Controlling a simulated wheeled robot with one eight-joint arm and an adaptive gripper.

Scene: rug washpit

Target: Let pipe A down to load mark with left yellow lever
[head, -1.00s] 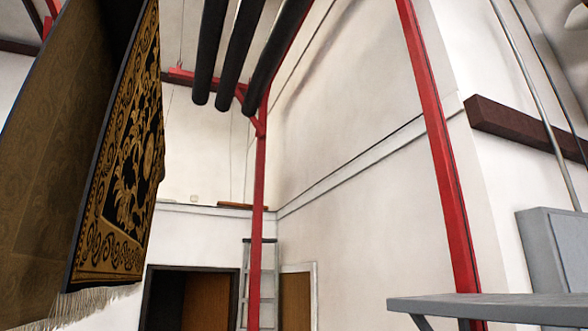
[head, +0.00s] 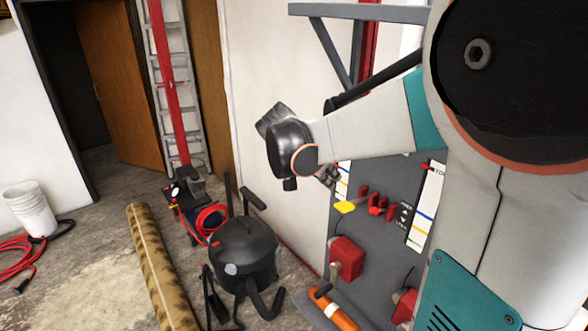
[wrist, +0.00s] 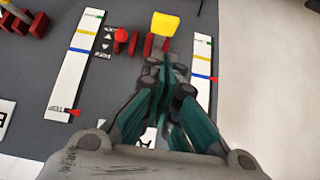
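The left yellow lever (head: 345,207) sticks out from the grey control panel, at the left end of a row of red levers (head: 377,204). In the wrist view this yellow lever (wrist: 165,25) shows just beyond my fingertips. My gripper (wrist: 166,62) appears shut and empty, its fingers close together; contact with the lever cannot be told. In the head view my gripper (head: 328,175) is just above the yellow lever. White scales with coloured marks flank the levers; the left one in the wrist view (wrist: 78,65) has a red pointer (wrist: 74,112) near its lower end.
Red boxes (head: 346,257) and an orange cylinder (head: 335,312) are low at the panel. A black vacuum (head: 244,250), a rolled rug (head: 158,265) and a white bucket (head: 29,208) stand or lie on the floor at left. A ladder (head: 180,120) leans by the door.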

